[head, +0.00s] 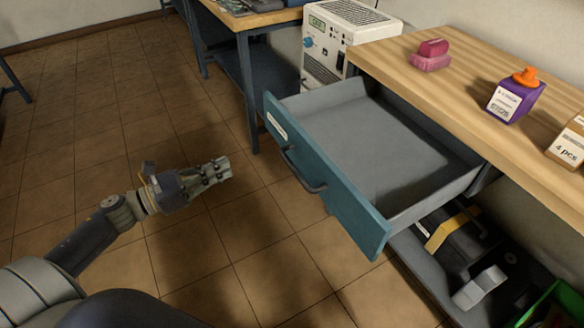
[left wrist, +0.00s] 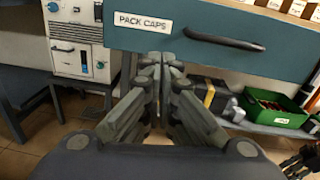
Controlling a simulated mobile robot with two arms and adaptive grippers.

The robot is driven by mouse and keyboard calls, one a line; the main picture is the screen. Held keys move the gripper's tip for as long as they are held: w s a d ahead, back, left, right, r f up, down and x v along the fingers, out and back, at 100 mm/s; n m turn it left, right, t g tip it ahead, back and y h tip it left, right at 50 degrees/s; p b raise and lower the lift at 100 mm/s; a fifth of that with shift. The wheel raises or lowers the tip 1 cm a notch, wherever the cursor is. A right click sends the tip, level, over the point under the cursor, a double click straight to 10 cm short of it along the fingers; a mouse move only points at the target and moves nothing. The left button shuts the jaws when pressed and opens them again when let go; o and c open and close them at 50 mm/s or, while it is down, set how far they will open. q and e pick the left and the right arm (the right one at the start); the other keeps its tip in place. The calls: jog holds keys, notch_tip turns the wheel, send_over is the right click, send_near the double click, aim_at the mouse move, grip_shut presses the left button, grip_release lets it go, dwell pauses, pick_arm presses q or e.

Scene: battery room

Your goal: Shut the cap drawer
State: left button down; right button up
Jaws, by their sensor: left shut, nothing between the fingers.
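The cap drawer (head: 340,205) is pulled far out from under the wooden bench, and its grey inside is empty. Its teal front has a dark bar handle (head: 302,172) and, in the left wrist view, a label reading "PACK CAPS" (left wrist: 143,22). The handle also shows there (left wrist: 224,41). My left gripper (head: 224,165) is shut and empty, over the floor to the left of the drawer front, apart from it. In the left wrist view its fingers (left wrist: 165,65) point toward the drawer front, near its lower edge and left of the handle.
The wooden bench top (head: 440,85) holds a pink block (head: 431,56), a purple box (head: 512,98) and a carton (head: 568,145). A white device (head: 335,35) stands behind the drawer. A lower shelf (head: 425,270) holds dark cases and a green bin (left wrist: 270,108). Tiled floor left of the drawer is clear.

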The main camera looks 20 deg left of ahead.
pick_arm(q)
jog(key=w+d+m, duration=0.1)
jog(key=w+d, duration=0.9)
jog(key=shift+w+r+m+g+h, duration=0.3)
jog(key=shift+w+r, duration=0.05)
jog(key=shift+w, duration=0.05)
jog(key=shift+d, duration=0.1)
